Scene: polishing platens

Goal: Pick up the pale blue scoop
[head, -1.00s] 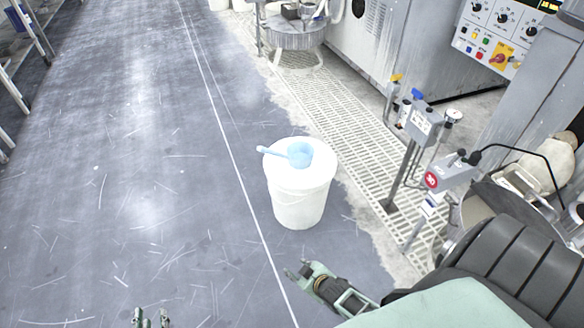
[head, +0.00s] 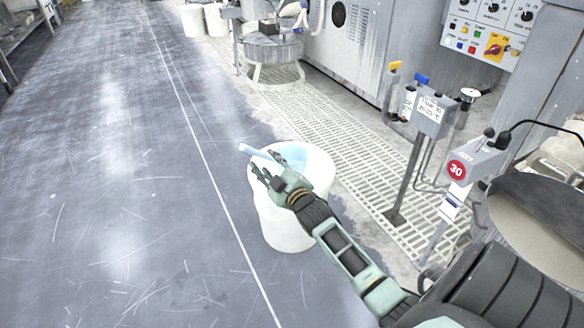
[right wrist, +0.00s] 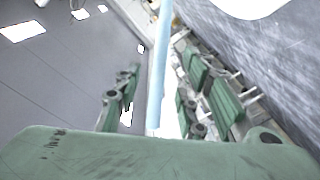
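The pale blue scoop (head: 293,155) lies on top of a white bucket (head: 284,228), its handle sticking out to the left past the rim. My right gripper (head: 265,166) is at the bucket's top, just in front of the handle, and partly hides the scoop. In the right wrist view the scoop's handle (right wrist: 160,70) runs between the two green fingers (right wrist: 160,98), which stand apart with a gap on each side. I cannot see the bowl clearly there. My left gripper is not in view.
A post with a grey box (head: 433,116) and a stand with a red "30" sign (head: 457,170) are right of the bucket. Floor grating (head: 330,150) runs behind it. A round grey table (head: 272,48) stands farther back. The floor to the left is clear.

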